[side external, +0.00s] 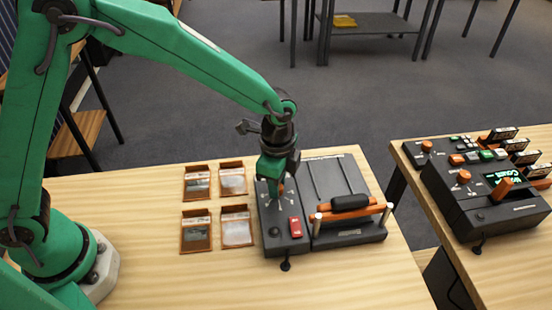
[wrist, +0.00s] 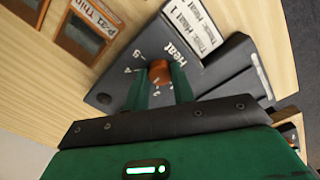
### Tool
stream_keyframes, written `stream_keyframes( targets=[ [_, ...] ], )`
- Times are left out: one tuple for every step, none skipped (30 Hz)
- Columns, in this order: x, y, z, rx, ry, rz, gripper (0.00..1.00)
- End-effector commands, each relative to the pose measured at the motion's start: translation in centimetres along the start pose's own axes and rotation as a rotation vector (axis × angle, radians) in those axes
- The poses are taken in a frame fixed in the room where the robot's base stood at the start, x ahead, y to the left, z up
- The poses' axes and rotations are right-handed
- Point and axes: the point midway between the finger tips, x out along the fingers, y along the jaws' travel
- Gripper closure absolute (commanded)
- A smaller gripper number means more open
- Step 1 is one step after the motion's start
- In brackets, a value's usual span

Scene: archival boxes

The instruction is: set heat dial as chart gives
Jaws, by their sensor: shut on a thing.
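The heat dial (wrist: 160,70) is an orange-brown knob on a dark panel marked "Heat", with white numbers around it. My gripper (wrist: 161,84) is shut on the dial, with a green finger on either side. Which number the dial points to is too small to tell. The chart (wrist: 194,25) is a white label beside the panel; one line reads "Heat 1", and the rest is partly cut off or unclear. In the side view my gripper (side external: 272,186) reaches down onto the panel of the dark sealing machine (side external: 345,238) and mostly hides the dial.
A red switch (side external: 295,227) and a black knob (side external: 275,232) sit on the same panel. An orange-framed handle with a black grip (side external: 350,202) lies across the machine. Several small framed trays (side external: 236,228) lie left of it; one label (wrist: 92,14) reads "P-21 Thin". The front tabletop is clear.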

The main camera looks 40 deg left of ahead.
Motion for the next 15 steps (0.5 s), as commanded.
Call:
stream_keyframes(
  targets=[
    [-0.02,-0.02,0.05,-0.046,0.0,0.0,0.98],
    [-0.02,-0.02,0.05,-0.074,0.0,0.0,0.98],
    [-0.02,-0.02,0.05,-0.113,0.0,0.0,0.98],
    [-0.02,-0.02,0.05,-0.141,0.0,0.0,0.98],
    [-0.02,-0.02,0.05,-0.169,0.0,0.0,0.98],
    [-0.02,-0.02,0.05,-0.208,0.0,0.0,0.98],
    [-0.02,-0.02,0.05,-0.236,0.0,0.0,0.98],
    [-0.02,-0.02,0.05,-0.264,-0.001,0.0,0.98],
    [-0.02,-0.02,0.05,-0.303,-0.001,0.0,0.98],
    [-0.02,-0.02,0.05,-0.331,-0.001,0.0,0.98],
    [-0.02,-0.02,0.05,-0.359,-0.001,0.0,0.98],
    [-0.02,-0.02,0.05,-0.398,-0.001,0.0,0.98],
    [-0.02,-0.02,0.05,-0.426,-0.001,0.0,0.98],
    [-0.02,-0.02,0.05,-0.454,-0.001,0.0,0.98],
    [-0.02,-0.02,0.05,-0.493,-0.001,0.0,0.98]
  ],
)
